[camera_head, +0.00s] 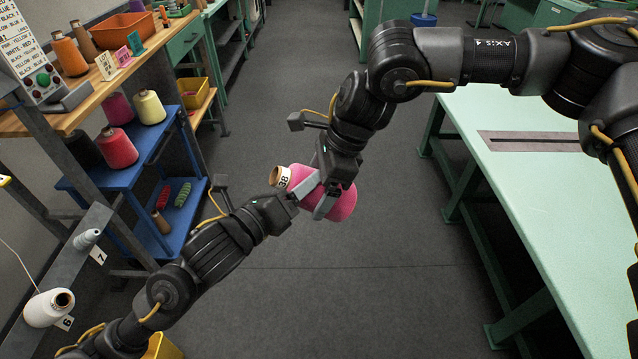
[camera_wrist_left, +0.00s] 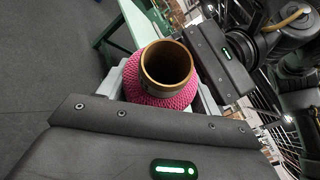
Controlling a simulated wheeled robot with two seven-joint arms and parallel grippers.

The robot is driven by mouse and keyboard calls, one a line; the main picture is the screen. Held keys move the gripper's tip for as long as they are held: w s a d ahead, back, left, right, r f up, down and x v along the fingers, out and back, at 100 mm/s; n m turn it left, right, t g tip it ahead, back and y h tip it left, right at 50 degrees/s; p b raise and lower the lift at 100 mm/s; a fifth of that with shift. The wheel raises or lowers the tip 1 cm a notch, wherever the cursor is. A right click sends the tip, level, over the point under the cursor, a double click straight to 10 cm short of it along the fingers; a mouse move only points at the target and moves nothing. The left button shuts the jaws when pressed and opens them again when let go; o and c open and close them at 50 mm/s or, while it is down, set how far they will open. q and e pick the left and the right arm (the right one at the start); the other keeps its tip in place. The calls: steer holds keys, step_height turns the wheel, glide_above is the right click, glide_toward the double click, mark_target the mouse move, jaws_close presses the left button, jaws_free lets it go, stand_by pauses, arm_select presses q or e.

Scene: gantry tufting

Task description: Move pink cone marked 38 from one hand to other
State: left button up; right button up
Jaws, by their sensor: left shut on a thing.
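The pink cone (camera_head: 343,204), with a tan tube end and a white tag reading 38, is held in the air above the aisle, between my two arms. It also shows in the left wrist view (camera_wrist_left: 160,97), its open tube end facing the camera. My left gripper (camera_head: 312,184) is shut on the cone from the lower left. My right gripper (camera_head: 325,208) reaches down from above, with a pale finger across the cone's near side. The right gripper also shows beside the cone in the left wrist view (camera_wrist_left: 205,95). Whether its jaws press on the cone is unclear.
A wooden shelf (camera_head: 135,39) and a blue cart (camera_head: 146,165) with several yarn cones stand at left. A pale green table (camera_head: 520,185) stands at right. The floor between is clear.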

steer(key=c, duration=0.9)
arm_select(q)
steer(key=o, duration=1.5)
steer(key=shift+c, duration=0.2)
arm_select(e)
steer(key=shift+c, duration=0.2)
